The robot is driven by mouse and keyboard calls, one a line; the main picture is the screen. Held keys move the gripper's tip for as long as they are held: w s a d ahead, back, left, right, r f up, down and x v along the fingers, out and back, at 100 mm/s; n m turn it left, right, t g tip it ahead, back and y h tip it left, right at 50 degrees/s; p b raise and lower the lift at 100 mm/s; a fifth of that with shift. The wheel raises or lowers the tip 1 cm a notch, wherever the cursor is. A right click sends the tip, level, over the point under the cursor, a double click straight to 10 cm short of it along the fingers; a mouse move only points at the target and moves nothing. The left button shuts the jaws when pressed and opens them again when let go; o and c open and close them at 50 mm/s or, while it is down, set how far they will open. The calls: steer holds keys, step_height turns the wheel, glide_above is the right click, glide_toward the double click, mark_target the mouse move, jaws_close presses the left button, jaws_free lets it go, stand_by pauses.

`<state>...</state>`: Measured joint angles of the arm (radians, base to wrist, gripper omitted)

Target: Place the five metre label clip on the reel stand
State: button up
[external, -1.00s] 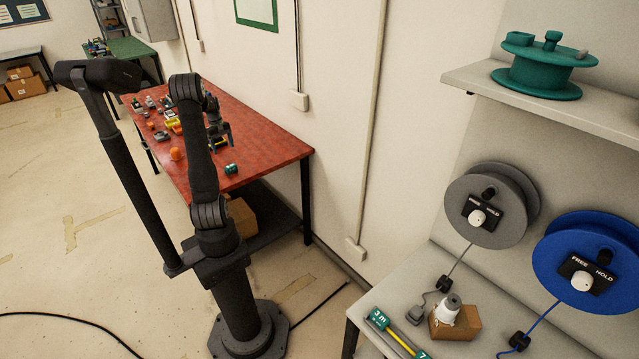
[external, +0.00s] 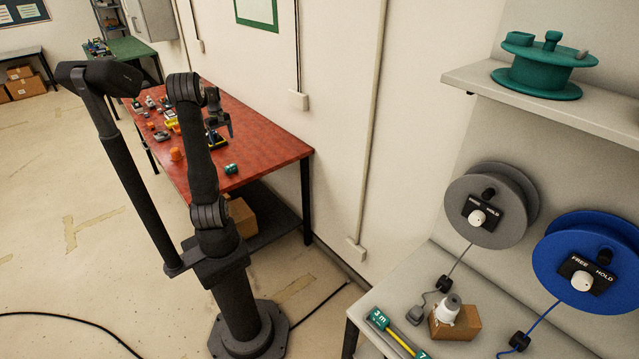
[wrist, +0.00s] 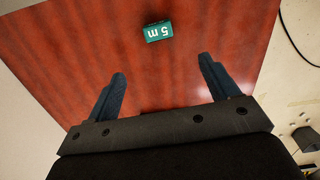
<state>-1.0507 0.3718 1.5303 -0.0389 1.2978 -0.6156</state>
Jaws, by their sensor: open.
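The green five metre label clip, marked "5 m", lies on the red table in the wrist view (wrist: 159,31), ahead of my fingers and upside down in the picture. In the external view a small green clip (external: 231,168), apparently the same one, lies near the table's front right edge. My gripper (external: 226,128) is above the table; its two fingers are apart with nothing between them, as the wrist view shows (wrist: 163,86). At lower right, on the grey bench, a yellow bar (external: 402,341) has a green "3 m" clip (external: 378,319) and a green "7" clip (external: 424,355) at its ends.
Several small items crowd the left part of the red table (external: 262,150), with an orange piece (external: 176,154) nearer the edge. A grey reel (external: 484,198) and a blue reel (external: 580,250) are mounted above the bench, near a cardboard box (external: 458,325). A green reel (external: 544,68) sits on the shelf.

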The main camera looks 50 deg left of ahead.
steer(key=d, duration=0.1)
glide_toward(230, 166)
steer(key=shift+y, duration=0.4)
steer(key=f, duration=1)
steer(key=shift+d+f, duration=0.15)
steer(key=shift+d, duration=0.2)
steer(key=shift+c, duration=0.4)
steer(key=c, duration=1)
steer(key=shift+c, duration=0.2)
